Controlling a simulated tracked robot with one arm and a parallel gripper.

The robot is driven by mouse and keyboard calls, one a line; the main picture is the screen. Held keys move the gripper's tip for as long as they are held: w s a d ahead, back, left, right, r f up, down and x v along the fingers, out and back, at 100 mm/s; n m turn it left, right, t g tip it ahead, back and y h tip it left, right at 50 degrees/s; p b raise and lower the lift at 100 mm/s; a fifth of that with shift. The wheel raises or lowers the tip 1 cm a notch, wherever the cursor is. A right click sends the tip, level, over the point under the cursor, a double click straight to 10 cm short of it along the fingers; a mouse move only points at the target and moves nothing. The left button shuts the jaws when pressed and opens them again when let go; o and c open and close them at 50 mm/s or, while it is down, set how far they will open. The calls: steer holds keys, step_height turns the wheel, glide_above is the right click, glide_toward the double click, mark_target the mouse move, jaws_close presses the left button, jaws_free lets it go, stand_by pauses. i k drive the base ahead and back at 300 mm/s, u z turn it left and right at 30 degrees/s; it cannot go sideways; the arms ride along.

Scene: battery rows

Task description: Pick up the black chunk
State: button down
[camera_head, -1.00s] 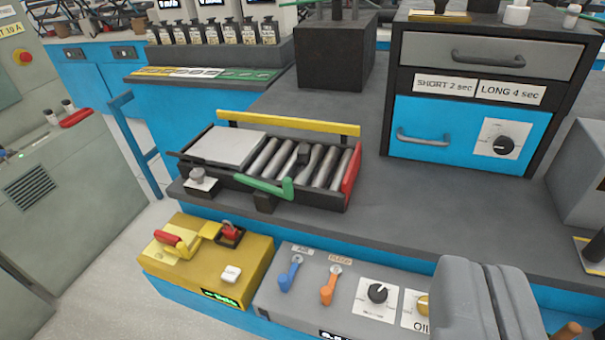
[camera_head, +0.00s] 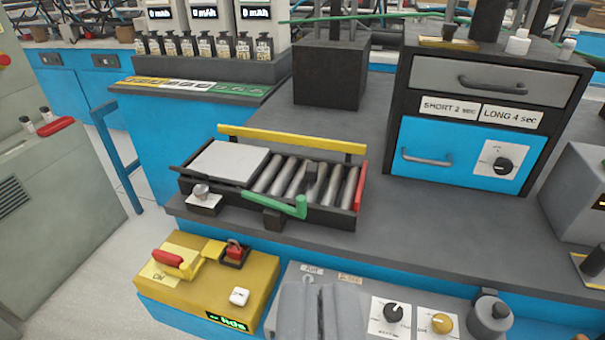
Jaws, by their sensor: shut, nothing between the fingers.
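A small dark chunk (camera_head: 311,172) sits on the metal rollers of the roller tray (camera_head: 330,215), right of the pale flat plate. It is small in view, and its exact shape is hard to tell. My gripper (camera_head: 320,290) shows as two grey fingers at the bottom middle. The fingers are shut with nothing between them. They are in front of the grey control panel, below the tray in the picture and well apart from the chunk. They hide part of the panel and its levers.
A yellow bar (camera_head: 290,138) runs behind the tray, and a green handle (camera_head: 275,205) sticks out in front. A yellow switch box (camera_head: 205,285) stands front left. A black block (camera_head: 328,75) and a blue-drawer cabinet (camera_head: 460,155) stand behind. The grey bench right of the tray is clear.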

mark_target(311, 171)
steer(key=z, duration=0.25)
steer(key=i, duration=1.3)
steer(key=u, duration=0.35)
